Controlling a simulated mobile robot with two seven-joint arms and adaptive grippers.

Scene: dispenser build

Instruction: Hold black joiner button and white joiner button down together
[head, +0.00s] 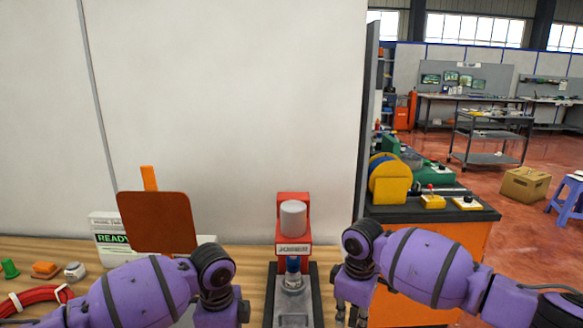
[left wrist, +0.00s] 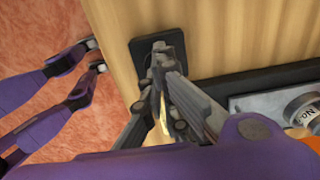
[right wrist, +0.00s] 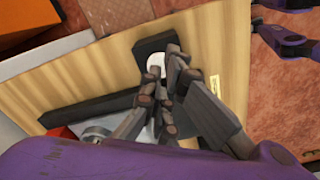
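The red joiner press (head: 293,205) stands on a dark base at the table's middle, with a blue part (head: 292,264) under its head. My left gripper (left wrist: 160,52) has its fingers together over a small black pad (left wrist: 142,58) at the table edge. No black button shows apart from the pad and dark fingers. My right gripper (right wrist: 174,58) has its fingers together at the white joiner button (right wrist: 155,65), on a similar black pad (right wrist: 150,45). The fingers partly cover the button. I cannot tell whether either button is pressed.
A red coil (head: 35,298), a green cone (head: 10,268) and an orange block (head: 45,269) lie at far left. A machine with a yellow reel (head: 390,180) stands at right.

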